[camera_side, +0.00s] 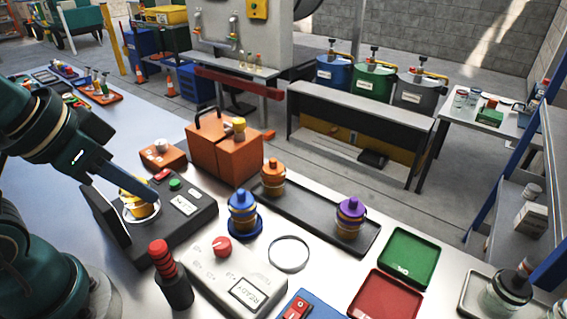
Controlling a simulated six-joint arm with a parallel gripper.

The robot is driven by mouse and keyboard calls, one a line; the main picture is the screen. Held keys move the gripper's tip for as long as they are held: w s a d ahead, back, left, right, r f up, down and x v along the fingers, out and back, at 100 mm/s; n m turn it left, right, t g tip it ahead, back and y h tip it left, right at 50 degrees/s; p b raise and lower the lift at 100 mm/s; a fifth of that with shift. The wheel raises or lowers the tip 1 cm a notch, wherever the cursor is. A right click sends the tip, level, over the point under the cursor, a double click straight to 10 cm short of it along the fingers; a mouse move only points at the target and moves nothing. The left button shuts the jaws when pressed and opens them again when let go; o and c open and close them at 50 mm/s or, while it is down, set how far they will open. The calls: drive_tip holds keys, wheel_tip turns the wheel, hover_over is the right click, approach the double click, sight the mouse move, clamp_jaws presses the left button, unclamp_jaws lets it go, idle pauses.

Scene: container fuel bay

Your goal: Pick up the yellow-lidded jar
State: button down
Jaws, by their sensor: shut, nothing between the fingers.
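The yellow-lidded jar (140,209) is at the left, in a round light-rimmed holder on a black device (185,222). My gripper (150,202) reaches down from the upper left, with its dark fingers across the front of the jar. The fingers are shut and hold nothing. They hide part of the jar, and I cannot tell whether they touch it.
A blue-lidded jar (242,212) stands on a blue round base. An orange-lidded jar (272,177) and a purple-lidded jar (349,217) stand on a long black tray (310,222). An orange case (215,160), a red-knobbed post (163,262) and a grey control box (232,270) stand nearby.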

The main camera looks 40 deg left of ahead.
drive_tip(key=c, duration=1.5)
unclamp_jaws()
drive_tip(key=shift+c, duration=0.2)
drive_tip(key=o, duration=1.2)
